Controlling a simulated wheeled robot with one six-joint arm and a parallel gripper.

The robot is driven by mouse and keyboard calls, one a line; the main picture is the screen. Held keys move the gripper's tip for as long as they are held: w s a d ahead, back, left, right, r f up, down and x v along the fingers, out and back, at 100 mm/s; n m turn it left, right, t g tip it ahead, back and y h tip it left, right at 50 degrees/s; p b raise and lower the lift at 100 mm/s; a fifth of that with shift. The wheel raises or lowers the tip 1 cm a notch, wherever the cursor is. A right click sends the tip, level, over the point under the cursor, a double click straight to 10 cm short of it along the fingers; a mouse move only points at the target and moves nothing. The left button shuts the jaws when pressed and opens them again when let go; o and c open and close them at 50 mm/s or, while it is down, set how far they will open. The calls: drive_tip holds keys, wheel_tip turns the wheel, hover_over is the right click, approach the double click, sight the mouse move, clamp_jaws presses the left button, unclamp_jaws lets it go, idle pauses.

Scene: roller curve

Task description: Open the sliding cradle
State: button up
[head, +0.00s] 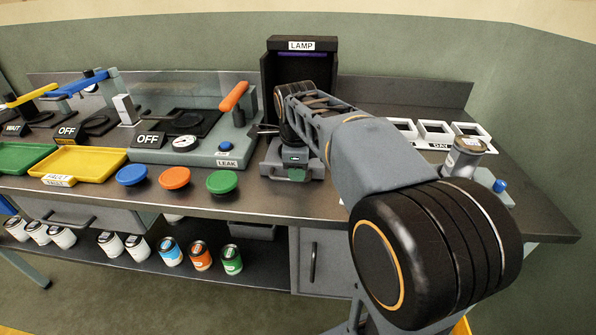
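The black lamp booth (301,68) stands at the back of the bench, open at the front, with a sign reading LAMP on top. A grey piece with a handle-like front, which looks like the sliding cradle (273,171), sits low in front of the booth. A small dark label and a green part show at its middle. My arm reaches from the lower right and covers part of the booth and cradle. My gripper (265,130) is at the arm's far end, just above the cradle's left side. Its fingers are small and partly hidden, so contact and opening are unclear.
The LEAK station (235,142) with an orange lever (234,96) stands close on the left. Green, orange and blue buttons (222,181) line the front edge. White frames (435,130) and a grey-lidded can (464,156) are on the right. Bare bench lies before the cradle.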

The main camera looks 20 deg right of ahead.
wheel_tip(320, 180, up, 11)
drive_tip(key=s+p, duration=0.1)
drive_tip(key=p, duration=0.1)
drive_tip(key=shift+s+a, duration=0.35)
drive_tip(key=shift+a, duration=0.1)
wheel_tip(320, 180, down, 6)
drive_tip(key=s+a+n+t+p, duration=0.1)
drive_tip(key=s+n+p, duration=0.15)
drive_tip(key=n, duration=1.25)
drive_tip(key=s+a+n+y+p, duration=0.1)
drive_tip(key=s+a+n+p, duration=0.2)
drive_tip(key=s+n+p, duration=0.6)
drive_tip(key=shift+s+a+f+t, duration=0.2)
drive_tip(key=shift+s+t, duration=0.2)
drive_tip(key=shift+s, duration=0.15)
